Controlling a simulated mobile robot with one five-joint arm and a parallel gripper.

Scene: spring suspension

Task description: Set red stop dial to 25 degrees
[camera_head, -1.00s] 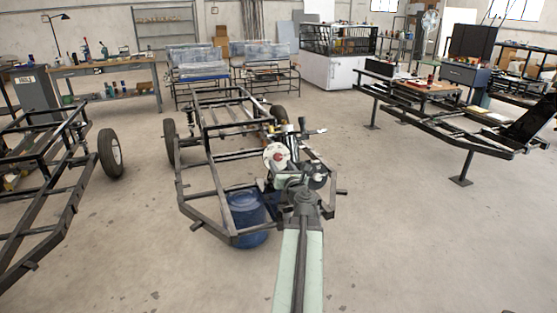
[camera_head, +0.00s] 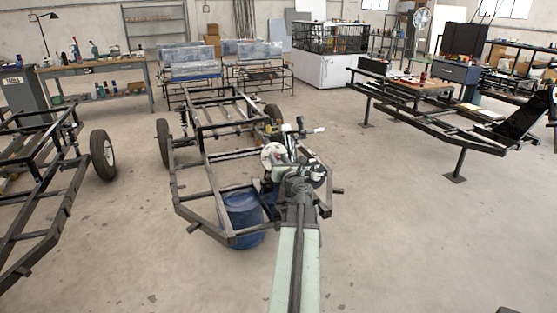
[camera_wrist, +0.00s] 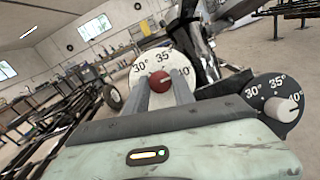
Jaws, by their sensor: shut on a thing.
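The red stop dial is a red knob (camera_wrist: 160,83) on a white round face, seen in the wrist view with 30°, 35° and 40° marked. A pale line on the knob points right, towards the 40° side; I cannot read the exact setting. My gripper (camera_wrist: 161,90) is shut on the red knob, one grey finger on each side, and the fingers hide the lower face. In the head view the white dial face (camera_head: 271,154) shows at the front of the frame, just left of my gripper, with the knob mostly hidden.
A dark dial (camera_wrist: 278,98) with a grey knob and similar numbers sits close on the right in the wrist view.

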